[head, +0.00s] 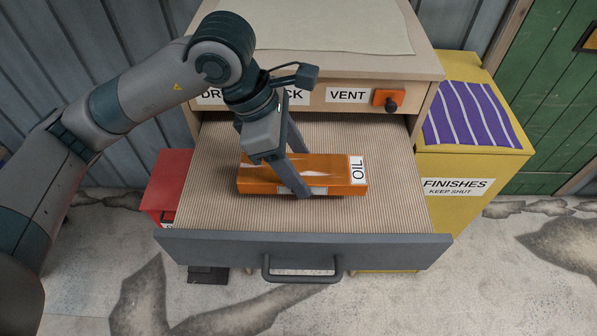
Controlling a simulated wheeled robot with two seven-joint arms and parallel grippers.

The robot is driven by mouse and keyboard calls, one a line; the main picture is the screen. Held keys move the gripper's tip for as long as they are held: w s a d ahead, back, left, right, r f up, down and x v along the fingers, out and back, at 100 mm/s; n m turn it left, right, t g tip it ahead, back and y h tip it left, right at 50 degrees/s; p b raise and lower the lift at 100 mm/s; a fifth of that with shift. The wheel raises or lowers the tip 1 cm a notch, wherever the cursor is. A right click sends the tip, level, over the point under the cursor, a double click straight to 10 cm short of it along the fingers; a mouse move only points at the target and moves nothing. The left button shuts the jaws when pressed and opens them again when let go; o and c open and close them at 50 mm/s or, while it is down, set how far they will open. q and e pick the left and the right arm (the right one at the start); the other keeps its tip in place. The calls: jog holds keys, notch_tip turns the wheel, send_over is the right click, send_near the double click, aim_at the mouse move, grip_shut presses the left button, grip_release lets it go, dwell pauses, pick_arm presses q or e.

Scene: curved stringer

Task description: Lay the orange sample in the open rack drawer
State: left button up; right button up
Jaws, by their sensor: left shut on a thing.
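The orange sample (333,170) is a flat block with a white label reading "OIL" at its right end. It lies inside the outline of the open rack drawer (215,215), over the ribbed lining; I cannot tell whether it touches the lining. My left gripper (302,180) reaches down from the upper left and is shut on the orange sample near its middle. The fingers hide part of the sample. The drawer is pulled out, with a grey front and a handle (302,275). My right gripper is not in view.
The rack cabinet top (427,62) overhangs the drawer's back, with a "VENT" label and an orange switch (388,100) below it. A yellow "FINISHES" cabinet (470,165) stands right, topped by a striped purple cloth (467,113). A red box (168,185) stands left. The lining around the sample is clear.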

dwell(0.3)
pick_arm(q)
jog(key=shift+f+p, duration=0.95)
jog(key=shift+f, duration=1)
jog(key=shift+f+b, duration=0.2)
jog(key=shift+b, duration=0.1)
jog(key=o, duration=1.2)
jog(key=shift+r, duration=0.15)
